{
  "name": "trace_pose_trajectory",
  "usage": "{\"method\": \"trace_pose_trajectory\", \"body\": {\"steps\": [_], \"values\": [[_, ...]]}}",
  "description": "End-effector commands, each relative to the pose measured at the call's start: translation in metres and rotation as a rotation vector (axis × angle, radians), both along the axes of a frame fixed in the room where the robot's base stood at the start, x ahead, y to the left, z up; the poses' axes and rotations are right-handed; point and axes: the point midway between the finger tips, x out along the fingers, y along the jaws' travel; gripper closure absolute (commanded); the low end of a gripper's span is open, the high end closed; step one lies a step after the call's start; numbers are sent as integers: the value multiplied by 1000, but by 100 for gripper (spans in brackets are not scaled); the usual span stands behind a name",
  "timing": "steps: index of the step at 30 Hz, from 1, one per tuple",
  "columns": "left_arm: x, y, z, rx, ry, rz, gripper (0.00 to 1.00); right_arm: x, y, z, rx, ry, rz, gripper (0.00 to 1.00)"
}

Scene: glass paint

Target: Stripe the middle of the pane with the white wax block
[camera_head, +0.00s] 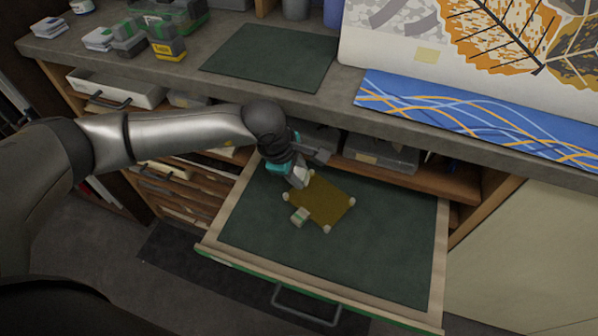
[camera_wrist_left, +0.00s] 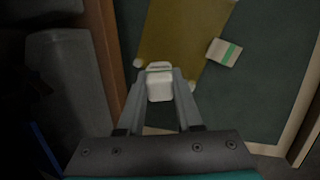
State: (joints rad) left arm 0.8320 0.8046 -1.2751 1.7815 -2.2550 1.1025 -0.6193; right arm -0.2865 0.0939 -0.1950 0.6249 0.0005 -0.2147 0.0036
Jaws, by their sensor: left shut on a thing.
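The pane (camera_head: 322,203) is an amber sheet with small pale knobs at its corners, lying on the dark green lining of the open drawer (camera_head: 390,240). My left gripper (camera_head: 301,180) is shut on a small white block, the white wax block (camera_wrist_left: 160,86), at the pane's back-left edge. The wrist view shows the block between both fingers, in front of the pane (camera_wrist_left: 180,40); I cannot tell whether it touches the pane. A second pale block with a green band (camera_head: 299,217) lies beside the pane's front-left edge and also shows in the left wrist view (camera_wrist_left: 225,53). My right gripper is not in view.
The drawer's wooden rim surrounds the lining, with free room right and front of the pane. The worktop above holds a green mat (camera_head: 270,57), several small blocks, including a yellow-and-grey one (camera_head: 167,43), and a blue patterned strip (camera_head: 480,118). Its edge overhangs the drawer's back.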

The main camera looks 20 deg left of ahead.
Motion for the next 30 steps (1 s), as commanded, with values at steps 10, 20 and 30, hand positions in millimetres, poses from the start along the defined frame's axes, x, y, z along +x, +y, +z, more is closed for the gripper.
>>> {"method": "trace_pose_trajectory", "body": {"steps": [10, 20, 30], "values": [[0, 0, -8, 0, -1, 0, 100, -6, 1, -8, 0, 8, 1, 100], [-2, -5, -9, 0, 1, -2, 100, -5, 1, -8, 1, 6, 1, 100], [-13, -29, -7, -1, 1, -3, 100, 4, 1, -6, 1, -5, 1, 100]]}}
